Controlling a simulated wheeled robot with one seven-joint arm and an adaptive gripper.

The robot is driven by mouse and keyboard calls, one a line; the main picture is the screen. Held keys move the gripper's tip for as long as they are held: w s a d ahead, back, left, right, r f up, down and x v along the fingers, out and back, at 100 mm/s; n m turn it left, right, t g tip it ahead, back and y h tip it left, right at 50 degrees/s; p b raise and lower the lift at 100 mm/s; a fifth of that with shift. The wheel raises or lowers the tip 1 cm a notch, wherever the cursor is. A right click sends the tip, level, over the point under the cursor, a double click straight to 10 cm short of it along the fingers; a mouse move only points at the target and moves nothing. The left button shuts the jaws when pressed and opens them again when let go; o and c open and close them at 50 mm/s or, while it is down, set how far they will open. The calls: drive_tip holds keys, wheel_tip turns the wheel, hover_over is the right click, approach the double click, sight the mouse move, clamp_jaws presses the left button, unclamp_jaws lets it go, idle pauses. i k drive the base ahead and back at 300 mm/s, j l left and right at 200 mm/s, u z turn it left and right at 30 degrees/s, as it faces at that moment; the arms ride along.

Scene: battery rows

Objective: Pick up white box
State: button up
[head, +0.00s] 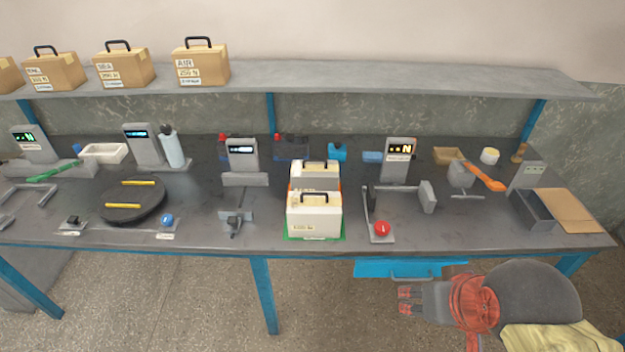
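A white box (314,222) with a dark handle on top and a small label on its front stands upright near the front edge of the bench. It sits on a green mat (288,236). A second, similar whitish box (315,174) with a handle stands directly behind it, partly hidden. My gripper (404,300) is at the lower right, in front of the bench, well to the right of and nearer than the white box. Its two fingers point left and are apart, with nothing between them.
A red-button device (382,228) stands right of the white box, and a small metal clamp (235,222) stands to its left. A blue drawer (410,268) hangs under the bench (270,240) near my gripper. Cardboard boxes (200,62) stand on the shelf (300,78) above.

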sight(310, 214)
drive_tip(key=i+l+u, duration=0.15)
drive_tip(key=i+l, duration=0.6)
drive_tip(key=i, duration=0.15)
drive_tip(key=j, duration=0.1)
drive_tip(key=i, duration=0.05)
